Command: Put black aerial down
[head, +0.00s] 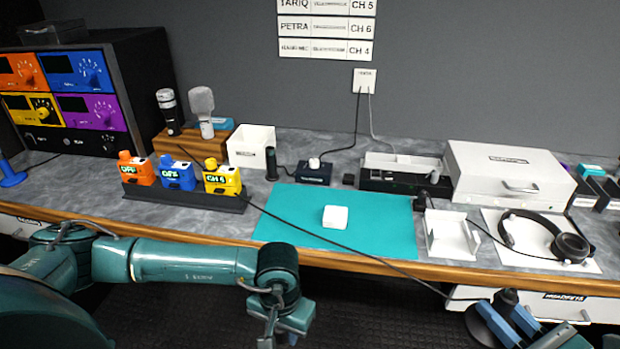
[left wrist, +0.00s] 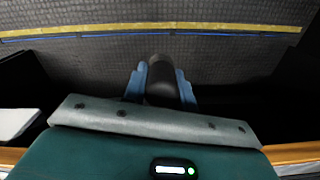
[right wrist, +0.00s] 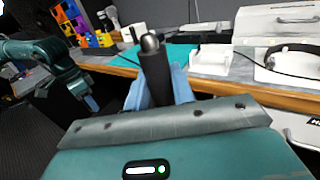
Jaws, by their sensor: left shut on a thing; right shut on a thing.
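My right gripper (head: 515,318) is shut on a black cylinder with a silver tip (right wrist: 153,66), which looks like the black aerial. It points up between the blue fingers (right wrist: 158,92), in front of the desk edge. In the head view its dark top (head: 507,298) shows at the lower right. My left gripper (head: 285,322) hangs in front of the desk, below its edge. In the left wrist view it is shut on a dark, rounded thing (left wrist: 162,84) over the floor; I cannot tell what it is. A similar black stub (head: 271,163) stands upright on the desk.
A teal mat (head: 380,229) with a white block (head: 335,217) lies mid-desk. A white open tray (head: 451,236) and headphones (head: 545,240) are to the right. Orange, blue and yellow packs (head: 222,178) stand in a black rack at left. A black cable crosses the mat and desk edge.

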